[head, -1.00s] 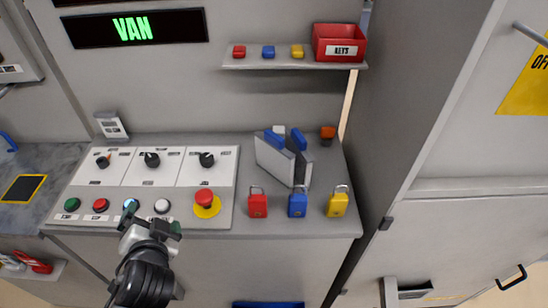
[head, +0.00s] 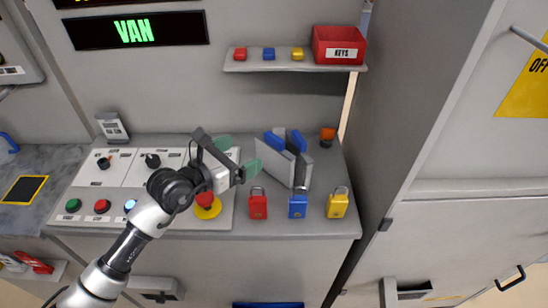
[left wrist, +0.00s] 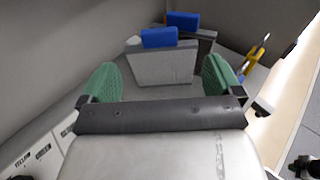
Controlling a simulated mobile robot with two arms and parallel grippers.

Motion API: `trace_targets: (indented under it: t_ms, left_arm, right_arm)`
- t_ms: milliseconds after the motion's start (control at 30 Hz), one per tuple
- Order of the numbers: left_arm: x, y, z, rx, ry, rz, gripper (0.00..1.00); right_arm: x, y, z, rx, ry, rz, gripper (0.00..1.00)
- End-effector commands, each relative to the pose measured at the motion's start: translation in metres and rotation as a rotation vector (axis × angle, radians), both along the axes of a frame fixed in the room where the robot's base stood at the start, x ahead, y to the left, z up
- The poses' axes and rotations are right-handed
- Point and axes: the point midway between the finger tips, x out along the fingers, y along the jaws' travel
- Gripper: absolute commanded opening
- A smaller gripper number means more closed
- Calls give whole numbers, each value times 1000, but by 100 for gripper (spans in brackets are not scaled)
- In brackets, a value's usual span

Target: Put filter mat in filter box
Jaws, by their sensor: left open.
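Two upright filter mats with blue grips stand close together at the right of the console top. The light grey one (head: 273,160) is nearer my gripper; the darker one (head: 304,165) is just behind it. My left gripper (head: 238,156) is open and empty, its green pads just left of the light mat. In the left wrist view, the light mat (left wrist: 163,66) stands ahead between the open pads, and the darker mat (left wrist: 205,40) is partly hidden behind it. I cannot identify a filter box.
Red (head: 258,204), blue (head: 297,204) and yellow (head: 338,204) padlocks stand along the console's front edge. A shelf (head: 290,65) with a red keys box (head: 339,44) is above. A tall grey cabinet wall (head: 403,100) bounds the right.

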Motion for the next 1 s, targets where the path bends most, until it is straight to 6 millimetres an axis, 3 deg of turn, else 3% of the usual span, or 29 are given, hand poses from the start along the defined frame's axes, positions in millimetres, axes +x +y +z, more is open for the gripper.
trace_targets:
  t_ms: [233,467,800,1000]
  left_arm:
    - [28,-29,-4,-6,2,-1,94]
    - [38,-38,-9,-5,1,-1,94]
    - [68,-64,-21,-8,-1,-1,94]
    - [71,-67,-24,-7,0,-1,94]
  right_arm:
    - [0,0,12,0,1,0,0]
    - [0,0,15,0,1,0,0]
    - [-1,-1,22,-2,2,0,0]
    - [-1,-3,22,-4,1,0,0]
